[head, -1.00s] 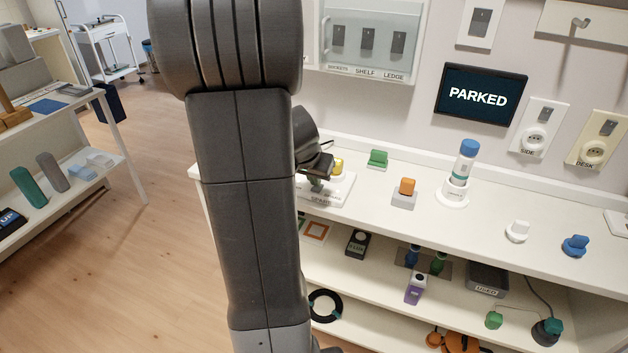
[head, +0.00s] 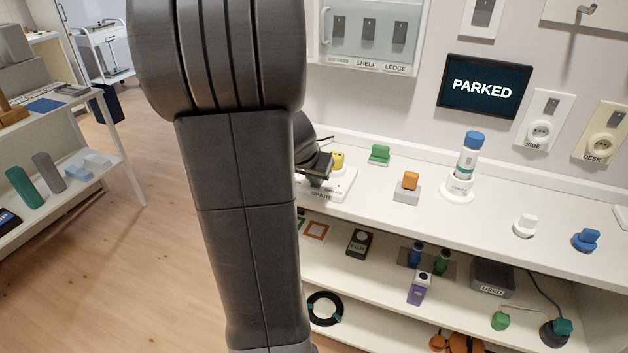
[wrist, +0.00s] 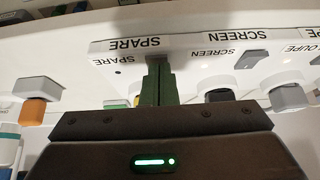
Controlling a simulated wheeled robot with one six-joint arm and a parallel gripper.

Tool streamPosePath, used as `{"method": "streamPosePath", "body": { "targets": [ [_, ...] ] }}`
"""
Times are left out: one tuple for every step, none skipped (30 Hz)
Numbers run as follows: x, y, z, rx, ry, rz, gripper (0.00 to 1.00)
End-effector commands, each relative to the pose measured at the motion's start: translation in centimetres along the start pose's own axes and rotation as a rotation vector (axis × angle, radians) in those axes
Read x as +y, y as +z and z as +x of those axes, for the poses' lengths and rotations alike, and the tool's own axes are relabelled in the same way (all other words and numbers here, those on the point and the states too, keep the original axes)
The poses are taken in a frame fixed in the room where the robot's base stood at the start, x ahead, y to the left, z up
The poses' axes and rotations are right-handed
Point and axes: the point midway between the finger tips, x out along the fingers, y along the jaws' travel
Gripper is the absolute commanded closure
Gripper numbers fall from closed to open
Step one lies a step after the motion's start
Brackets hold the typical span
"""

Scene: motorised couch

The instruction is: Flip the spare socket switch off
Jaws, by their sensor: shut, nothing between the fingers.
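A white socket strip (head: 340,187) lies on the bench top, partly hidden by my arm. In the wrist view the strip (wrist: 185,46) appears upside down, with SPARE and SCREEN labels and part of a third. My gripper (wrist: 158,62) is shut and empty, its fingertips at the SPARE label over the spare socket switch. That switch is mostly hidden behind the fingertips, so I cannot tell its position or whether they touch it. The grey SCREEN switch (wrist: 252,59) shows to the right. In the head view my gripper (head: 314,178) is mostly hidden by my arm.
A yellow plug (head: 337,160) sits on the strip. A green block (head: 379,154), an orange block on a grey base (head: 408,181) and a blue-capped bottle (head: 468,155) stand to its right. A PARKED screen (head: 483,88) hangs on the wall behind.

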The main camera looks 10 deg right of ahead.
Motion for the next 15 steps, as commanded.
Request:
{"method": "streamPosePath", "body": {
  "targets": [
    [0.0, -0.1, -0.1, -0.001, 0.000, 0.000, 1.00],
    [0.0, -0.1, -0.1, -0.001, 0.000, 0.000, 1.00],
    [0.0, -0.1, -0.1, 0.000, 0.000, 0.000, 1.00],
    [0.0, -0.1, -0.1, 0.000, 0.000, 0.000, 1.00],
    [0.0, -0.2, -0.1, 0.000, 0.000, 0.000, 1.00],
    [0.0, -0.3, -0.1, 0.000, 0.000, 0.000, 1.00],
    [0.0, -0.4, -0.1, 0.000, 0.000, 0.001, 1.00],
    [0.0, -0.5, -0.1, 0.000, 0.000, 0.001, 1.00],
    [0.0, -0.7, -0.1, 0.000, 0.000, 0.000, 1.00],
    [0.0, -0.8, -0.1, 0.001, 0.000, 0.000, 1.00],
    [0.0, -1.0, -0.1, 0.000, 0.000, 0.000, 1.00],
    [0.0, -1.2, 0.0, 0.000, 0.001, 0.000, 1.00],
    [0.0, -1.3, 0.0, 0.000, 0.001, 0.000, 1.00],
    [0.0, -1.4, 0.0, -0.001, 0.001, 0.000, 1.00],
    [0.0, -1.5, 0.1, -0.001, 0.000, 0.001, 1.00]
  ]
}}
